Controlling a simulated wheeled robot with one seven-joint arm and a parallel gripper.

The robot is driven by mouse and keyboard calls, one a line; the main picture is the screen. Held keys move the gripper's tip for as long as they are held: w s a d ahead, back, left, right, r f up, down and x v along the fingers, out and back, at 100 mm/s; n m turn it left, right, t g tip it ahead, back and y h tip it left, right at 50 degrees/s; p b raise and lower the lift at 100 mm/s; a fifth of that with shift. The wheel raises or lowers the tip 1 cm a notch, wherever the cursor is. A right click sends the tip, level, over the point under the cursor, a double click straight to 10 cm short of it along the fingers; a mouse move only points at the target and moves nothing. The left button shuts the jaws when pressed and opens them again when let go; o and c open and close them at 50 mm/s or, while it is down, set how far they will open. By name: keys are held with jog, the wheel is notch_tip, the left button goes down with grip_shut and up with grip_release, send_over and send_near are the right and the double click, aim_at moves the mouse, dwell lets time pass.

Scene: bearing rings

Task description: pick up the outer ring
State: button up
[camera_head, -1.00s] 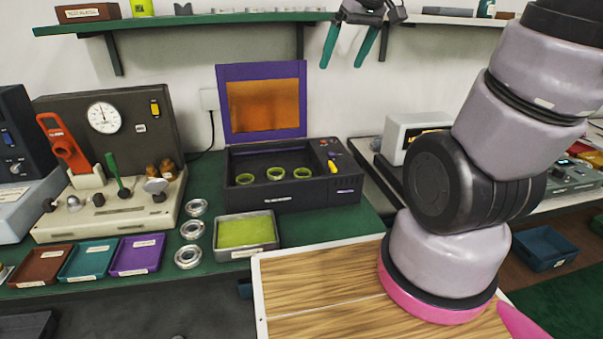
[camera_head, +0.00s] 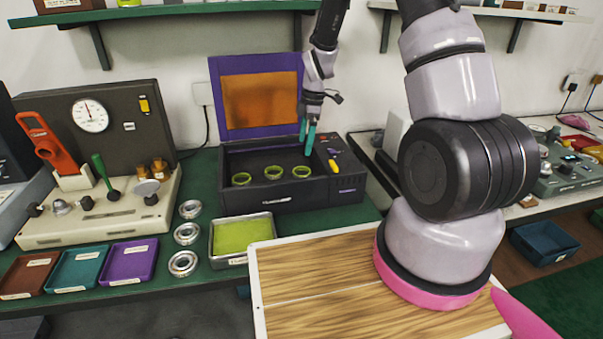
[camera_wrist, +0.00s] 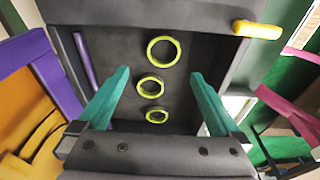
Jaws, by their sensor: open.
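Three yellow-green rings stand in a row inside a dark open box (camera_head: 290,199) with a raised purple-framed orange lid. In the head view they are the left ring (camera_head: 241,179), the middle ring (camera_head: 273,172) and the right ring (camera_head: 301,171). My gripper (camera_head: 308,145) hangs above the box's right part, pointing down, its teal fingers apart and empty. In the wrist view my gripper (camera_wrist: 160,98) is open. A ring (camera_wrist: 163,50) lies beyond the fingertips, and two more, a middle ring (camera_wrist: 151,87) and a near ring (camera_wrist: 157,116), show between the fingers.
Three metal bearings (camera_head: 186,234) stand left of the box. A metal tray with a yellow-green bottom (camera_head: 268,223) stands in front. Brown, teal and purple trays (camera_head: 128,262) lie front left. A gauge machine (camera_head: 95,210) stands at left. The raised lid (camera_head: 258,98) rises behind the box.

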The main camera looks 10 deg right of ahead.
send_over(302, 171)
jog(key=f, duration=0.4)
jog(key=shift+w+d+f, duration=0.15)
jog(key=shift+w+d, duration=0.05)
jog(key=shift+d, duration=0.15)
jog(key=f, duration=0.5)
jog(key=shift+s+a, duration=0.15)
jog(key=shift+s, duration=0.05)
jog(key=c, duration=1.3)
